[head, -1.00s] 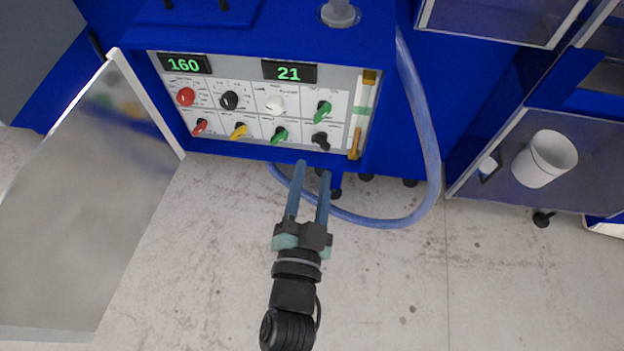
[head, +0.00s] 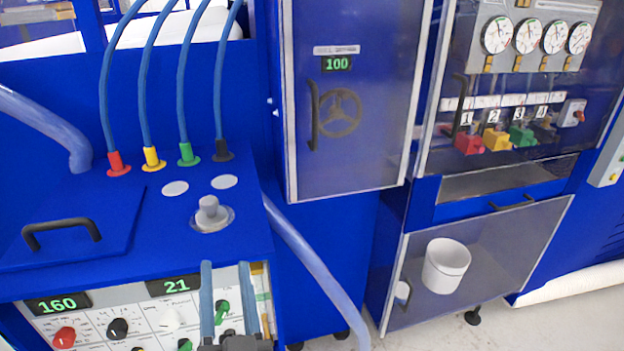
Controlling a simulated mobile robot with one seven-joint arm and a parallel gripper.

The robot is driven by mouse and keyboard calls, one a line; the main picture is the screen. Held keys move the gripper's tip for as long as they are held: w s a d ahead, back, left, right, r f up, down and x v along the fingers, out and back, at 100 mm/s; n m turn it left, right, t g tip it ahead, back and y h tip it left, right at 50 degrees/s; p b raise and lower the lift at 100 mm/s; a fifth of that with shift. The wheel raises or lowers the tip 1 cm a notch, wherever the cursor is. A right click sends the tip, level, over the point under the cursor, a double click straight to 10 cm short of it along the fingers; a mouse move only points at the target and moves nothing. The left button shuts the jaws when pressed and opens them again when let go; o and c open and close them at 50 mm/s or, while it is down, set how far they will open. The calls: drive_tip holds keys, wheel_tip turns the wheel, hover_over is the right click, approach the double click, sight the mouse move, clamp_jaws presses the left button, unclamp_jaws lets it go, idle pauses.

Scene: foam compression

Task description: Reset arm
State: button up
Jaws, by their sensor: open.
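My gripper (head: 226,300) is at the bottom of the head view, its two blue-grey fingers pointing up the picture, apart and with nothing between them. It shows in front of the control panel (head: 105,318), which has green displays reading 160 and 21 and several coloured knobs. The fingers overlap the panel's right part in the picture; I cannot tell whether they touch it. The rest of my arm is below the frame.
A blue cabinet top (head: 130,215) carries a black-handled lid and a grey knob (head: 211,214). A hose (head: 315,265) hangs at its right. Further right are a closed door (head: 345,110) reading 100, valves with gauges, and a white bucket (head: 445,265) behind a clear panel.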

drive_tip(key=w+d+r+n+t, duration=0.1)
drive_tip(key=d+r+t, duration=0.15)
drive_tip(key=r, duration=1.15)
drive_tip(key=s+d+r+t+h, duration=0.1)
drive_tip(key=s+d+r, duration=0.1)
drive_tip(key=r, duration=0.5)
drive_tip(key=s+d+r+t+h, duration=0.2)
drive_tip(key=s+d+r, duration=0.1)
drive_tip(key=r, duration=0.4)
drive_tip(key=s+d+r+t+h, duration=0.1)
drive_tip(key=s+d+r+h, duration=0.1)
drive_tip(key=r, duration=0.6)
drive_tip(key=shift+s+d+t, duration=0.35)
drive_tip(key=shift+s+d, duration=0.3)
drive_tip(key=shift+d, duration=0.25)
